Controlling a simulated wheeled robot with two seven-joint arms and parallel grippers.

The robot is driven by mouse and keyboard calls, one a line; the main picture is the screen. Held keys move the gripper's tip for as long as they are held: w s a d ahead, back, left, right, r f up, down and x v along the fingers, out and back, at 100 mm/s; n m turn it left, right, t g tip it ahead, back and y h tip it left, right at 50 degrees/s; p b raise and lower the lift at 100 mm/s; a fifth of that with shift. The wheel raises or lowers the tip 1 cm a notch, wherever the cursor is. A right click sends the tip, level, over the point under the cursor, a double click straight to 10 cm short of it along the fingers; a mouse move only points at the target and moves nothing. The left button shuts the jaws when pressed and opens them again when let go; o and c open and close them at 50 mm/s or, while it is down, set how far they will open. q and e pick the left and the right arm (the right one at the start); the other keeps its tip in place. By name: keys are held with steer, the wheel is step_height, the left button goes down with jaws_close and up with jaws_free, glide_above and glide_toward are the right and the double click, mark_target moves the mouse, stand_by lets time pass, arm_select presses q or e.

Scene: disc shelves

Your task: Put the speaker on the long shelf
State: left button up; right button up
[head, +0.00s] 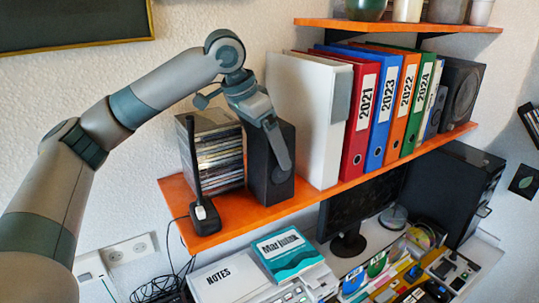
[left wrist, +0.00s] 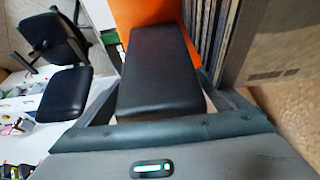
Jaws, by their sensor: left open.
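A black box-shaped speaker (head: 257,165) stands upright on the long orange shelf (head: 222,228), between the CDs and the white binder. My left gripper (head: 280,150) is over the speaker, with one finger visible along its front side. The left wrist view shows the speaker's dark top (left wrist: 160,70) between the two fingers. The jaws are open, with a gap visible beside the speaker; exact contact cannot be told. A second, larger dark speaker (head: 463,90) stands at the shelf's far right end. My right gripper is not in view.
A row of CDs (head: 218,155) and a thin black device (head: 203,212) stand left of the speaker. A white binder (head: 312,120) and coloured binders (head: 362,125) stand close on its right. A smaller orange shelf (head: 440,27) holds pots above. A cluttered desk lies below.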

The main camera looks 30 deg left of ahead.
arm_select(q)
steer(key=b+v, duration=0.3)
steer(key=v, duration=0.7)
steer(key=shift+b, duration=0.4)
steer(key=shift+s, duration=0.1)
